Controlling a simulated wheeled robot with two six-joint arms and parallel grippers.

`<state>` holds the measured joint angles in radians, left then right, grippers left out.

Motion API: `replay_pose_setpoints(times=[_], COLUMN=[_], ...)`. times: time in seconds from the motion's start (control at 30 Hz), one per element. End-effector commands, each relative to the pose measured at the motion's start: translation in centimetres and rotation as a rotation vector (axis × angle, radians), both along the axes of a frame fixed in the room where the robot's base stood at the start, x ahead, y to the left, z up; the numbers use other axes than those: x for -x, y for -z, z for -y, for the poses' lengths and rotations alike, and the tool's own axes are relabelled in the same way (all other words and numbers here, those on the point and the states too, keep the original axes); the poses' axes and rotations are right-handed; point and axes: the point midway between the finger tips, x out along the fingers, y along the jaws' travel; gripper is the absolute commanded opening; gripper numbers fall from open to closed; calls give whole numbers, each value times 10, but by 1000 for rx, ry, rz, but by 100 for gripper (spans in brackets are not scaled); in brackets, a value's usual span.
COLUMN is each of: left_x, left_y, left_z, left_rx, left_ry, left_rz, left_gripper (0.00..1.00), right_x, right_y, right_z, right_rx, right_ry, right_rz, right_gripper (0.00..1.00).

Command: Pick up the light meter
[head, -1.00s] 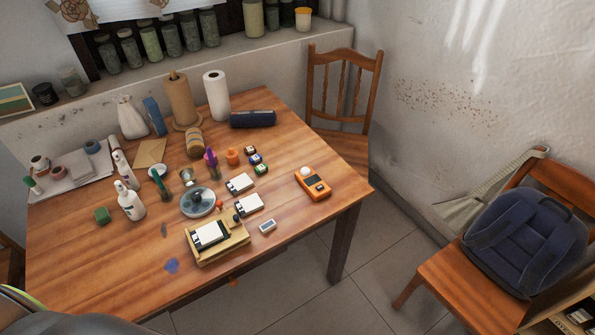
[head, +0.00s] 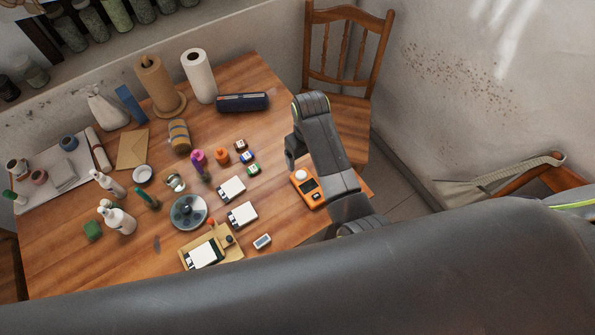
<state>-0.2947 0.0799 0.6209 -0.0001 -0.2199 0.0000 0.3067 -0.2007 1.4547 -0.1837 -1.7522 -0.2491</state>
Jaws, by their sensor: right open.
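The light meter (head: 309,194) is an orange handheld device with a white dome and a dark screen. It lies near the table's right edge in the head view, partly covered on its right by my right arm. My right gripper (head: 291,152) is open and points down, just behind and above the light meter in the picture, with nothing seen in it. Its fingertips are small and partly hidden by the wrist. My left gripper is not in view.
A chair (head: 345,50) stands behind the table's right side. Bare wood lies between meter and case.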

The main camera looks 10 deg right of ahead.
Motion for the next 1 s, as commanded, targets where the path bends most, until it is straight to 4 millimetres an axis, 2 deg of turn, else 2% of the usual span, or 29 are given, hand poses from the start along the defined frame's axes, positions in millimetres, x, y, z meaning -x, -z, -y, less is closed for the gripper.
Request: replay_pose_setpoints(times=[0.33, 0.57, 0.63, 1.0], left_x=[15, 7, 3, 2], left_y=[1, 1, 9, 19], left_z=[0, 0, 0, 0], left_rx=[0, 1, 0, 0], left_ry=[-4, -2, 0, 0], left_rz=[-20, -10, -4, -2], left_gripper=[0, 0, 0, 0], right_x=[2, 2, 2, 3], right_y=[62, 96, 110, 127], right_z=[1, 1, 1, 2], right_rx=[2, 1, 1, 0], right_ry=[-1, 0, 0, 1], right_rz=[-6, -3, -3, -1], right_gripper=[85, 85, 85, 85])
